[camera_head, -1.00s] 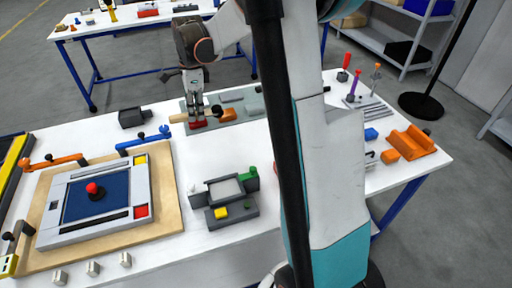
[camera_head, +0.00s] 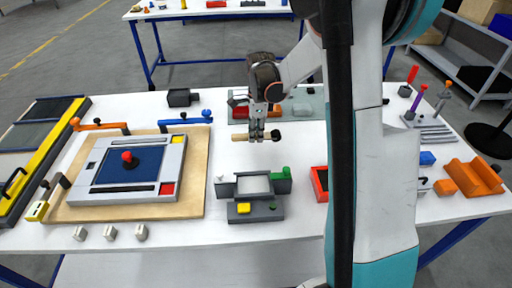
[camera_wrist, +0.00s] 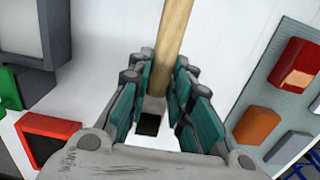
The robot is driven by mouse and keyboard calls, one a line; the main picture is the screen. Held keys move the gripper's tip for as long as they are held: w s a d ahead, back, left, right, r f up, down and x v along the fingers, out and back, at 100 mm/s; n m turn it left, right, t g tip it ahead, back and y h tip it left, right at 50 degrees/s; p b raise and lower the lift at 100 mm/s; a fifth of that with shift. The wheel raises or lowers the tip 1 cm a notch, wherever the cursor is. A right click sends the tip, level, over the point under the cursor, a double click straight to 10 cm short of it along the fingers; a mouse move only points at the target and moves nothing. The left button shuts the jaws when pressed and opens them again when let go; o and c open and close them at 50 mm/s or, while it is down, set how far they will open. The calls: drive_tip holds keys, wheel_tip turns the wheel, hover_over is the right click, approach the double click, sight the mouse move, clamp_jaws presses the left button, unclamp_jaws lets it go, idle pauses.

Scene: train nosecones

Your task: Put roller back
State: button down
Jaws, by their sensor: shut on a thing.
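My gripper (camera_head: 257,138) is shut on the roller's wooden handle (camera_head: 239,137), seen above the white table in the head view. The handle lies sideways across the fingers, with a dark knob-like end (camera_head: 277,134) on the right. In the wrist view, the pale wooden handle (camera_wrist: 174,40) runs up and away from between the teal-padded fingers (camera_wrist: 165,95). The fingers partly hide its near end. I cannot clearly see a roller head.
Behind the gripper, a grey mat (camera_wrist: 262,95) holds red and orange blocks. A red-rimmed dark bin (camera_head: 320,183) stands to the right, partly behind my arm. A grey fixture (camera_head: 254,197) stands in front. A panel on a wooden board (camera_head: 190,204) is at left.

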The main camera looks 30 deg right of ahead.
sight(256, 151)
drive_tip(key=shift+f+b, duration=0.75)
drive_tip(key=shift+f, duration=1.85)
drive_tip(key=shift+f, duration=0.1)
drive_tip(key=c, duration=1.4)
unclamp_jaws()
drive_tip(key=shift+c, duration=0.2)
drive_tip(key=r+p, duration=0.1)
drive_tip(key=r, duration=0.3)
drive_tip(key=r+p, duration=0.1)
drive_tip(key=r, duration=0.3)
drive_tip(key=r+p, duration=0.1)
drive_tip(key=r, duration=0.3)
drive_tip(key=shift+s+d+r+p, duration=0.1)
drive_tip(key=shift+d+r+p, duration=0.05)
drive_tip(key=shift+d+p, duration=0.2)
drive_tip(key=shift+a, duration=0.1)
